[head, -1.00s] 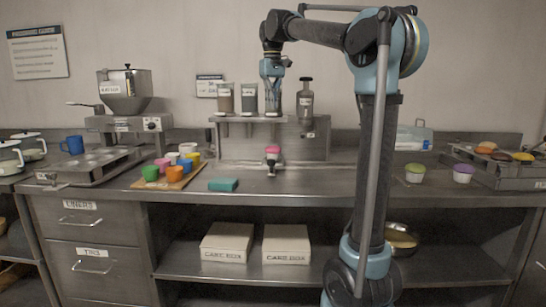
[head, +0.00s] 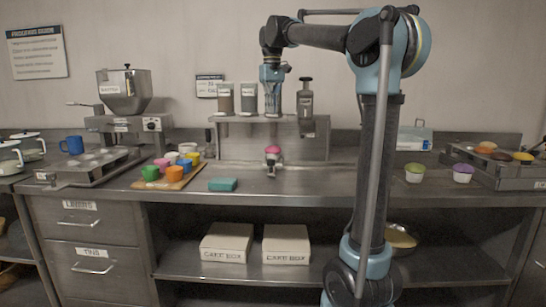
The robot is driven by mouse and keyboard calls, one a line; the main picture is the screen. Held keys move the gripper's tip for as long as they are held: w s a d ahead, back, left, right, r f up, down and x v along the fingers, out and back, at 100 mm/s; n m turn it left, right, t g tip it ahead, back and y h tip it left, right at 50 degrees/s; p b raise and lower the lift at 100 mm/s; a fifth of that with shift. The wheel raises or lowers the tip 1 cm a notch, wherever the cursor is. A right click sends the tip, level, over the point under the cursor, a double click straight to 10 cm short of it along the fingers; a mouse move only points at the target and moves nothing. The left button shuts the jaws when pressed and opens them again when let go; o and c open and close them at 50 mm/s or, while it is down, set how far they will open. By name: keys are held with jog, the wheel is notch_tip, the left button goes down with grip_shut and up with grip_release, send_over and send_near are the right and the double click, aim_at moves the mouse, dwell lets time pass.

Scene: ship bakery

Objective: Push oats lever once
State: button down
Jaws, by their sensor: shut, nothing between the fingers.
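A row of labelled dispensers stands on the metal shelf unit at the back of the counter. Two canisters, a brown-filled one (head: 225,99) and a paler one (head: 249,98), are left of my gripper. A dark one (head: 305,100) is on the right. The labels are too small to read, so I cannot tell which is oats, and its lever is not clear. My gripper (head: 272,109) points down, shut and empty, between the pale and dark canisters. Its fingertips are small, and I cannot tell whether they touch anything. A small pink-topped item (head: 273,150) is below it.
The shelf unit (head: 315,148) stands on the metal counter (head: 310,180). A teal block (head: 223,184) and a board (head: 160,184) with several coloured cups are at the left. The front middle is clear.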

jog(key=shift+s+f, duration=0.15)
jog(key=shift+f, duration=1.05)
jog(key=shift+r, duration=1.95)
jog(key=shift+r, duration=3.05)
